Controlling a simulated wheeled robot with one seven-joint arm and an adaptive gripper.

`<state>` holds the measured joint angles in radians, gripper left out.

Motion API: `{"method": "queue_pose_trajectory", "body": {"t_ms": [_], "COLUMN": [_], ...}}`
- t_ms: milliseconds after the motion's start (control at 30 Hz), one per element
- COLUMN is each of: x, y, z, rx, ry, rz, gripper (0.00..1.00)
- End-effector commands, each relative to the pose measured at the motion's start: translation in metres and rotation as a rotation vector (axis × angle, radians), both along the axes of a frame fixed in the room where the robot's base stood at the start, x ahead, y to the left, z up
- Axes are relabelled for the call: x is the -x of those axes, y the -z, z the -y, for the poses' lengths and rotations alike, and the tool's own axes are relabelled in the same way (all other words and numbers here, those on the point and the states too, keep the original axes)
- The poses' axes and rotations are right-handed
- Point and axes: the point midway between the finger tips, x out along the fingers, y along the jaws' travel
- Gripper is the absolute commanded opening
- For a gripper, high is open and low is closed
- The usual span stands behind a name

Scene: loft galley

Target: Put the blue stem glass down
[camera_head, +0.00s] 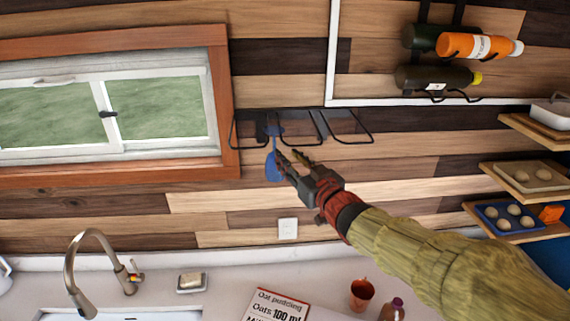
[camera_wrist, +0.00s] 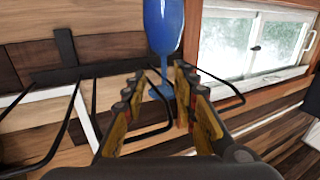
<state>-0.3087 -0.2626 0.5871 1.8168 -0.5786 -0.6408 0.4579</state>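The blue stem glass (camera_head: 274,167) hangs upside down at the wall, bowl below and foot up at the black wire rack (camera_head: 322,128). In the wrist view, which is turned over, the glass's bowl (camera_wrist: 163,25) is at the top and its stem runs down between my fingers. My gripper (camera_head: 287,155) is open, its fingertips on either side of the stem. In the wrist view (camera_wrist: 160,75) a gap shows between each finger and the stem. The foot is among the rack wires, partly hidden by a finger.
A window (camera_head: 110,105) is left of the rack. Bottles (camera_head: 480,46) lie in a holder at upper right, above small shelves (camera_head: 522,177) of food. Below is a counter (camera_head: 230,285) with a faucet (camera_head: 75,260), soap dish (camera_head: 191,283), recipe card (camera_head: 275,306) and red cup (camera_head: 361,294).

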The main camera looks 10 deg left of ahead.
Motion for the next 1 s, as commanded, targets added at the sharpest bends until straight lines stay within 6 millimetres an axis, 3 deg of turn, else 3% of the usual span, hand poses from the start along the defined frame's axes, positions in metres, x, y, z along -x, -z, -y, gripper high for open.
{"method": "queue_pose_trajectory", "body": {"t_ms": [700, 1000], "x": [-0.055, -0.059], "y": [-0.006, -0.005], "z": [-0.048, -0.051], "rx": [-0.023, -0.024], "ry": [-0.005, -0.004], "rz": [-0.004, -0.003], "gripper": [0.28, 0.28]}}
